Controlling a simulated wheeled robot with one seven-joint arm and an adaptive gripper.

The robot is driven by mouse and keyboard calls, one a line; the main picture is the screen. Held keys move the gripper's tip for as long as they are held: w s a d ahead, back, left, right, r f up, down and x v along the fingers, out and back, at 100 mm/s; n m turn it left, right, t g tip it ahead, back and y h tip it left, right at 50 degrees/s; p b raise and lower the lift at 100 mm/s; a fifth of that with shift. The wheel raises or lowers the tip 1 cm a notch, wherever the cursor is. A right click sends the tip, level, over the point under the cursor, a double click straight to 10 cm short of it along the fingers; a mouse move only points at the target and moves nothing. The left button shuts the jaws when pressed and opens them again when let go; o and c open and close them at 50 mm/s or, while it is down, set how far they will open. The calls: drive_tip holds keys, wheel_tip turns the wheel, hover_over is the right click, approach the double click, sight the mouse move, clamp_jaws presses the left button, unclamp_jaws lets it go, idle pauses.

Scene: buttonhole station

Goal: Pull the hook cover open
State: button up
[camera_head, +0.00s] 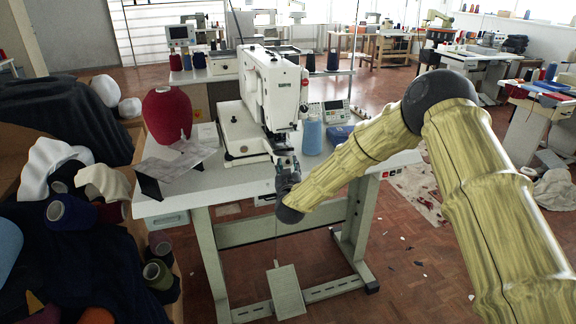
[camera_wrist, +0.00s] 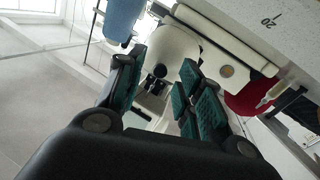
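The white buttonhole sewing machine (camera_head: 270,95) stands on the grey table (camera_head: 240,178); its white body also shows in the wrist view (camera_wrist: 195,45). I cannot clearly make out the hook cover in either view. My gripper (camera_head: 287,172) is at the table's front edge, just in front of the machine's needle end, and hides part of that area. In the wrist view my gripper (camera_wrist: 160,92) has its green-padded fingers apart. A dark metal mechanism of the machine shows beyond the gap between them. Nothing is visibly held, and contact cannot be told.
A red thread cone (camera_head: 167,115) stands left of the machine, with grey cloth (camera_head: 180,165) in front. A blue cone (camera_head: 313,136) and a control box (camera_head: 330,112) stand to the right. A pedal (camera_head: 285,290) is below the table. Spools and fabric crowd the left side.

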drive_tip(key=shift+w, duration=0.45)
clamp_jaws()
drive_tip(key=shift+d, duration=0.1)
